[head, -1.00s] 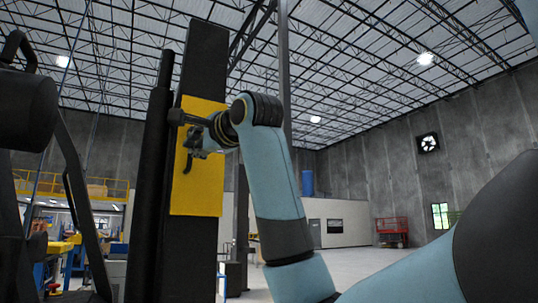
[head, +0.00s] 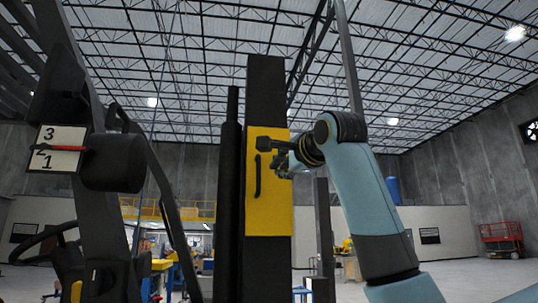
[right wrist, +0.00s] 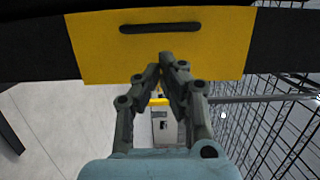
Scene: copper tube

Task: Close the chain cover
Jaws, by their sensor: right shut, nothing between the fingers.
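The chain cover is a yellow panel (head: 268,205) with a dark upright handle (head: 257,177), in front of the black mast. The panel (right wrist: 95,50) and its handle (right wrist: 160,27) also show in the right wrist view, at the top. My right gripper (head: 279,162) is just right of the handle in the head view. In the right wrist view its fingertips (right wrist: 166,62) are together and empty, over the panel's lower edge, apart from the handle. I cannot tell whether they touch the panel. My left gripper is not in view.
The black mast (head: 267,85) rises behind the cover, with a dark cylinder (head: 231,180) beside it. A numbered gauge (head: 60,150) and a steering wheel (head: 45,240) are on the left. A red lift (head: 502,238) stands far off on open floor.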

